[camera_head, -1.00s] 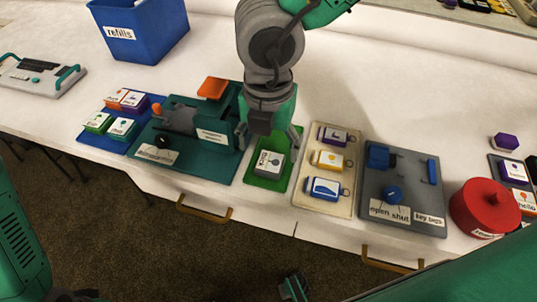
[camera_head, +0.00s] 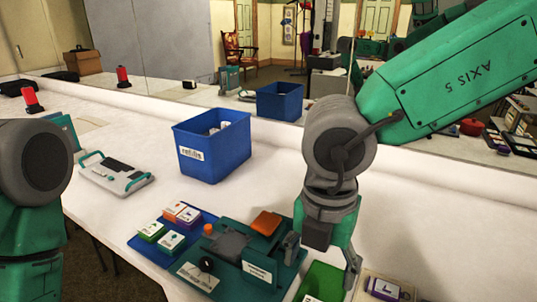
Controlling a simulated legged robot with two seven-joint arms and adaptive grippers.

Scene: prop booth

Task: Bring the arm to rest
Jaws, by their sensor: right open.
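My right gripper (camera_head: 321,259) hangs down at the end of my green and grey right arm, which comes in from the upper right. Its two fingers are spread, with nothing seen between them. It is over or near the gap between the teal press-like device (camera_head: 228,268) and the green mat (camera_head: 321,281); its exact height is hard to tell. My left arm shows at the left edge, but its gripper is out of view.
A blue tray (camera_head: 148,243) holds several small boxes. A blue refills bin (camera_head: 207,160) stands behind it, with a white and teal machine (camera_head: 117,178) to its left. A tan board (camera_head: 372,277) lies at the bottom right.

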